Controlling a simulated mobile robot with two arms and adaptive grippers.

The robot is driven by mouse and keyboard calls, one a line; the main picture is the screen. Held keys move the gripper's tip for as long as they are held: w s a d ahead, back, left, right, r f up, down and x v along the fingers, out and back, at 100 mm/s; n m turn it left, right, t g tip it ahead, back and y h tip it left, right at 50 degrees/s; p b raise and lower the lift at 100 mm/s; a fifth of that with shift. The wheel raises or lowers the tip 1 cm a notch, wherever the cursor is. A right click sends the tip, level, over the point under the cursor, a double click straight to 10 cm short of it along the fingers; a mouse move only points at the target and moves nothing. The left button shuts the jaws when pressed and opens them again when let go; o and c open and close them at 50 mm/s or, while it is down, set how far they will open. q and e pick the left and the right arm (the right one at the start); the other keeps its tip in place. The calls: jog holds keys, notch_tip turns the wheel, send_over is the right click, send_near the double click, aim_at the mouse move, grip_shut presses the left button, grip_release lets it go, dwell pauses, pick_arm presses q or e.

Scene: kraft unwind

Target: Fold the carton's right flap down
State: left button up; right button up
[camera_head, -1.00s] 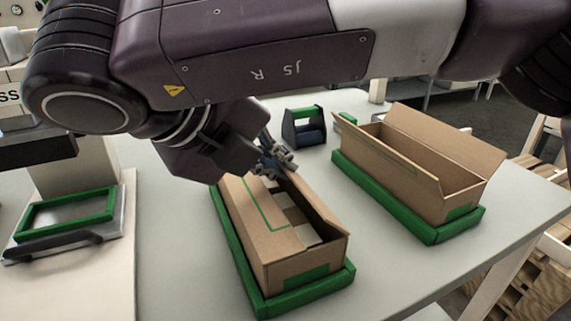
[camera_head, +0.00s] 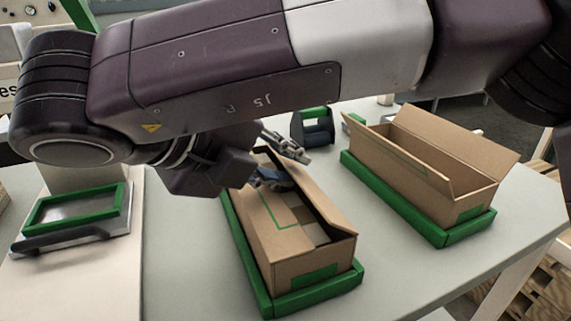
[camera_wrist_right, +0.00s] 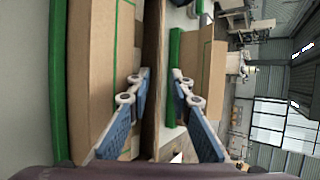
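The near carton (camera_head: 288,247) is brown cardboard and sits in a green-edged tray (camera_head: 312,293). Its left flap (camera_head: 268,222) lies folded inward over the top, with a green line on it. Its right flap (camera_head: 318,199) stands up, tilted. Pale and brown contents show in the gap between. My right gripper (camera_head: 279,163) is open at the carton's far end, its fingers apart. In the right wrist view the right flap (camera_wrist_right: 152,70) shows edge-on between the two fingers, with gaps on both sides. My left gripper is not in view.
A second, open carton (camera_head: 415,170) stands in another green tray (camera_head: 390,200) to the right. A dark caddy with a green handle (camera_head: 313,125) is behind. A green frame (camera_head: 75,208) lies at left. The grey table (camera_head: 185,260) is clear left of the near carton.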

jog(key=v, duration=0.7)
jog(key=shift+s+a+r, duration=0.15)
jog(key=shift+s+a, duration=0.05)
